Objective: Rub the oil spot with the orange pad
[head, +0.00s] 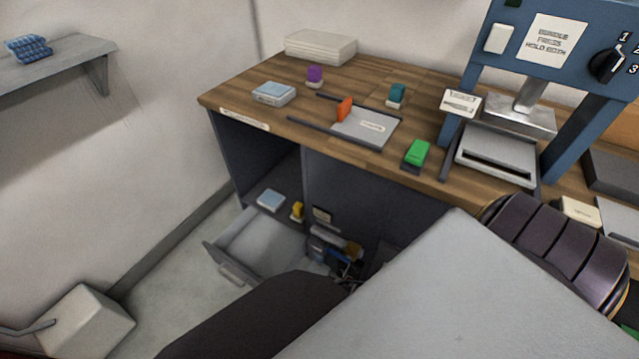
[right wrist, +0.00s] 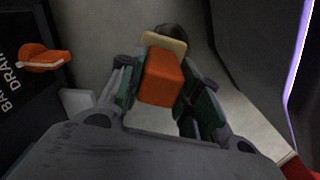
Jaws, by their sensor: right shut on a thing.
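In the right wrist view, an orange pad (right wrist: 161,78) with a pale beige face at its far end sits between the fingers of my right gripper (right wrist: 165,82). The gripper is shut on it. I cannot tell whether the pad touches a surface. In the head view my right gripper cannot be made out clearly. Another orange block (head: 345,110) stands at the left edge of a grey plate (head: 366,128) on the wooden bench. I cannot make out an oil spot in either view. My left gripper is not in view.
The bench (head: 275,112) also holds a purple block (head: 315,75), a teal block (head: 397,92) and a green block (head: 417,152). A blue press (head: 565,35) stands at right. Below, a drawer (head: 262,247) is open.

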